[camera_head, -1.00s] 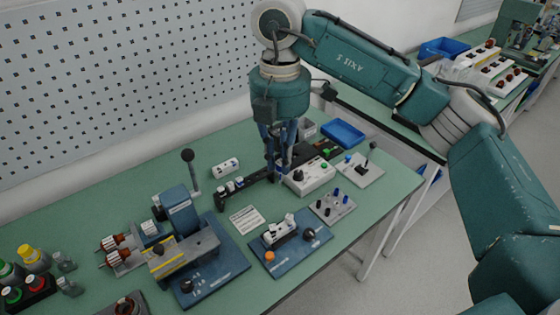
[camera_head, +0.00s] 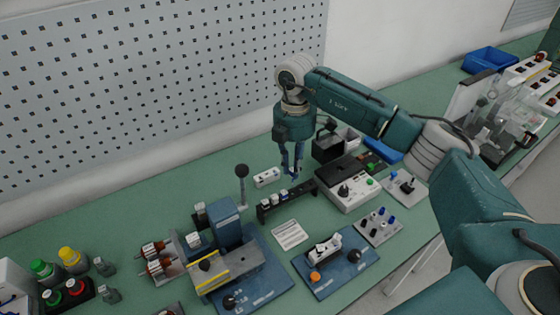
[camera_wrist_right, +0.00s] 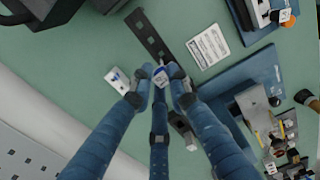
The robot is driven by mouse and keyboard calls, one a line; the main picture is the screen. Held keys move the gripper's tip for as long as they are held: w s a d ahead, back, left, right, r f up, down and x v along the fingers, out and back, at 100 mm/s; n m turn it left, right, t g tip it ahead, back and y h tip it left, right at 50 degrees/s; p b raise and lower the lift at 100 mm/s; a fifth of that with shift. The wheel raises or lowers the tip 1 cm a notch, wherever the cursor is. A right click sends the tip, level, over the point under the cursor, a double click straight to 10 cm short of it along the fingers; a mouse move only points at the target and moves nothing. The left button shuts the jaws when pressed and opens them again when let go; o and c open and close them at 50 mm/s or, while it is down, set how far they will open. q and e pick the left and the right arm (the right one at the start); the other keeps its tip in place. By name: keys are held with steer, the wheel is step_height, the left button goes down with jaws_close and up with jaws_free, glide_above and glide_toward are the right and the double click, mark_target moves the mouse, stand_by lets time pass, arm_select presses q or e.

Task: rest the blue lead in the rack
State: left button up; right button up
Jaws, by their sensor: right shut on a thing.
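My right gripper (camera_head: 293,174) points down over the back of the bench, near the rack. In the right wrist view its fingertips (camera_wrist_right: 162,78) are closed around a small white piece with a blue mark, the blue lead (camera_wrist_right: 174,71); the fingers hide part of it. The rack (camera_head: 303,192) is a long black bar with square slots; it also shows in the right wrist view (camera_wrist_right: 148,36), passing below the fingertips. I cannot tell whether the lead touches the rack. My left gripper is out of view.
A white block (camera_head: 267,177) lies behind the rack and a printed card (camera_head: 290,233) in front. A meter box (camera_head: 347,184) stands to the right. The blue-based press (camera_head: 258,285) with an upright ball-topped lever (camera_head: 242,172) stands left, and an orange-knobbed fixture (camera_head: 345,272) stands in front.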

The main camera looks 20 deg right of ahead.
steer(key=shift+d+f+b, duration=0.1)
steer(key=shift+f+b, duration=0.25)
steer(key=shift+f, duration=0.1)
steer(key=shift+s+f+b, duration=0.1)
steer(key=shift+f+b, duration=0.35)
steer(key=shift+f, duration=0.15)
steer(key=shift+r, duration=0.1)
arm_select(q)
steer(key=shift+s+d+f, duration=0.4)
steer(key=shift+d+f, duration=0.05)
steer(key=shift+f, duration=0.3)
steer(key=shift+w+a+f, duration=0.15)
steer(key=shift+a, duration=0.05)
arm_select(e)
steer(key=shift+f, duration=0.75)
arm_select(q)
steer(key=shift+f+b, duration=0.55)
steer(key=shift+b, duration=0.1)
arm_select(e)
steer(key=shift+f, duration=1)
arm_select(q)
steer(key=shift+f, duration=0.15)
arm_select(e)
steer(key=shift+f, duration=0.2)
arm_select(q)
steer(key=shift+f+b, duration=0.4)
steer(key=shift+b, duration=0.1)
arm_select(e)
steer(key=shift+f, duration=0.8)
